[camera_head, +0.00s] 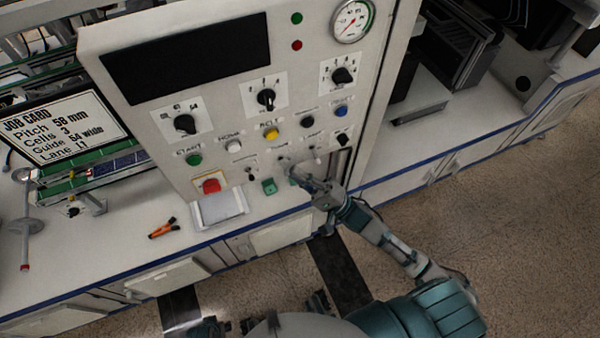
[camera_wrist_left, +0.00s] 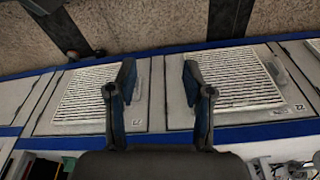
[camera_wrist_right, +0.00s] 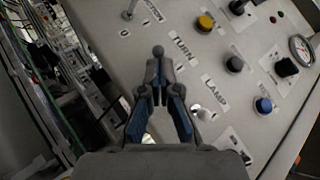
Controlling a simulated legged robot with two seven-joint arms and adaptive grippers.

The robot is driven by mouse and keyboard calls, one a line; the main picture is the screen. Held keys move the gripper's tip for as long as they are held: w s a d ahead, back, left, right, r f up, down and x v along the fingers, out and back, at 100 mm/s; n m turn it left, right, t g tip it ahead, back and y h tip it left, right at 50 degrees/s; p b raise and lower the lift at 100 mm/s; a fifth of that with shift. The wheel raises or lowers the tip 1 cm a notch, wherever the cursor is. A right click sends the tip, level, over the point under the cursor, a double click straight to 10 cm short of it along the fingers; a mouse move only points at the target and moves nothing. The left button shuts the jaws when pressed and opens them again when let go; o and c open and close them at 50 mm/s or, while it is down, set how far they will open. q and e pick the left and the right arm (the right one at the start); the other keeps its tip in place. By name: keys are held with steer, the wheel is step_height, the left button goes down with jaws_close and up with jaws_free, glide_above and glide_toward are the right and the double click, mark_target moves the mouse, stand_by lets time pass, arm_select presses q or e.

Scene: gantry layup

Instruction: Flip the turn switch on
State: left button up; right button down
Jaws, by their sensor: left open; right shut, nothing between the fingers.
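The turn switch (camera_wrist_right: 158,51) shows in the right wrist view as a small lever with a round grey tip, beside the printed label TURN (camera_wrist_right: 183,47). My right gripper (camera_wrist_right: 158,82) is shut and empty, its fingertips right at that lever; I cannot tell whether they touch it. In the head view my right gripper (camera_head: 296,173) is at the lower right of the control panel (camera_head: 224,110) and hides part of the switch row. I cannot tell which way the lever is set. My left gripper (camera_wrist_left: 157,80) is open and empty, in front of vented cabinet doors (camera_wrist_left: 235,76).
In the right wrist view, another lever (camera_wrist_right: 130,10) and the lamp switch (camera_wrist_right: 200,110) flank the turn switch. An orange-and-black tool (camera_head: 162,229) lies on the bench.

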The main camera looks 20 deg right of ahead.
arm_select(q)
steer(key=s+f+p, duration=0.3)
steer(key=f, duration=0.4)
steer(key=s+f+p, duration=0.3)
steer(key=s+f, duration=0.1)
steer(key=f, duration=0.3)
steer(key=s+a+f+g+p, duration=0.1)
steer(key=s+a+f+p, duration=0.15)
steer(key=s, duration=0.35)
steer(key=s+a+f+p, duration=0.1)
steer(key=s+p, duration=0.2)
steer(key=s, duration=0.3)
steer(key=r+p, duration=0.4)
steer(key=p, duration=0.1)
steer(key=shift+w+r, duration=0.2)
steer(key=shift+r, duration=0.15)
arm_select(e)
steer(key=r+m+h, duration=0.1)
steer(key=m+h, duration=0.1)
steer(key=r+m+h, duration=0.1)
steer(key=m+h, duration=0.1)
steer(key=s+r+m+h, duration=0.1)
steer(key=m, duration=0.1)
steer(key=shift+s+h, duration=0.1)
steer(key=shift+h, duration=0.3)
arm_select(q)
steer(key=shift+d+f, duration=0.1)
arm_select(e)
steer(key=shift+f, duration=0.15)
